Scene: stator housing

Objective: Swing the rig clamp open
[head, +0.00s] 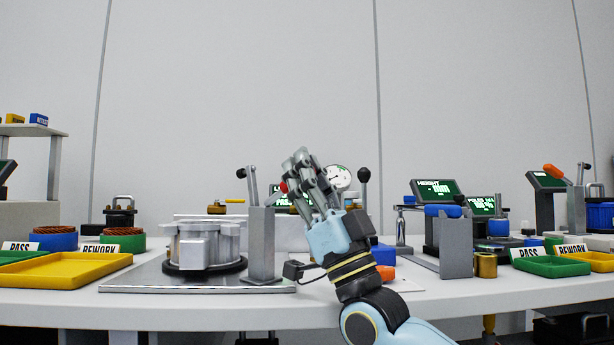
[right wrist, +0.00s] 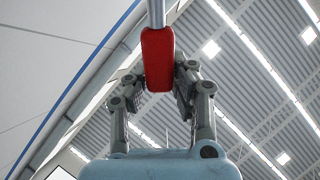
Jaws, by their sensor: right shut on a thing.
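My right gripper (head: 303,165) is raised over the middle of the bench, fingers upward. In the right wrist view its fingers (right wrist: 160,82) are shut on a red handle (right wrist: 158,50) on a metal rod (right wrist: 156,12). In the head view a bit of red (head: 283,187) shows at the gripper's left edge; the fingers hide what lies behind, so where the handle joins the clamp cannot be told. A grey upright post (head: 262,245) and a black-knobbed lever (head: 251,185) stand just left of it. The grey stator housing (head: 203,243) sits on a black round base beside the post. My left gripper is not in view.
Yellow (head: 65,278) and green trays with PASS and REWORK signs lie at the left; more trays (head: 550,266) lie at the right. A dial gauge (head: 337,178) and another black-knobbed lever (head: 363,178) stand close right of my gripper. A grey bracket (head: 455,248) stands further right.

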